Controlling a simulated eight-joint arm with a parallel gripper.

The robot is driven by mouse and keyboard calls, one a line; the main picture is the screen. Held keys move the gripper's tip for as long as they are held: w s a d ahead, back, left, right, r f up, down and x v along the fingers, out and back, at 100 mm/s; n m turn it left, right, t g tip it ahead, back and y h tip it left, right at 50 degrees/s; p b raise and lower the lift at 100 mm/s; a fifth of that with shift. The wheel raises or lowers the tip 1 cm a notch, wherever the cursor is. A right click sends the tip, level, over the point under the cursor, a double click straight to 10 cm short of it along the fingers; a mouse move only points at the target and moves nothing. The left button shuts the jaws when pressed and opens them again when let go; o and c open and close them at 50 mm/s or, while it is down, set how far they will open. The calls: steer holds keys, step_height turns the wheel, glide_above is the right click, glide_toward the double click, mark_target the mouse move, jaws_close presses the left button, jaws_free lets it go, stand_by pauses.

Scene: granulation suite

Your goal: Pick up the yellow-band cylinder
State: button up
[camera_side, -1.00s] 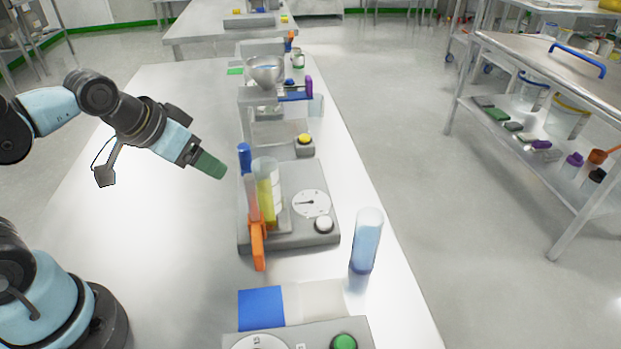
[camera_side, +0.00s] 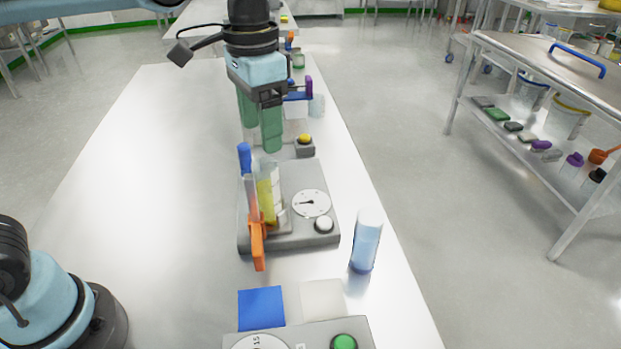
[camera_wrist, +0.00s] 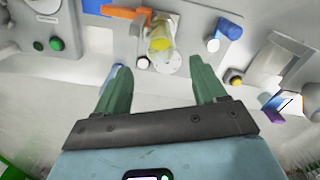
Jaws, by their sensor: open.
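The yellow-band cylinder (camera_side: 266,190) is a clear upright tube with a yellow section, standing on a grey device (camera_side: 300,238) with a dial. It shows in the wrist view (camera_wrist: 160,38) near the top centre, just beyond the fingertips. My gripper (camera_side: 261,138) points down with its green fingers apart and empty, above and behind the cylinder in the side view. In the wrist view the fingers (camera_wrist: 160,68) spread on both sides below the cylinder, not around it.
A blue-topped piece (camera_side: 245,158) and an orange piece (camera_side: 257,245) stand close to the cylinder's left. A pale blue cylinder (camera_side: 366,240) stands to the right. A yellow-button box (camera_side: 304,147) sits behind. The white table (camera_side: 150,170) is clear on the left.

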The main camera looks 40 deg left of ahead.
mark_target(266, 177)
steer(key=shift+f, duration=5.2)
jaws_close()
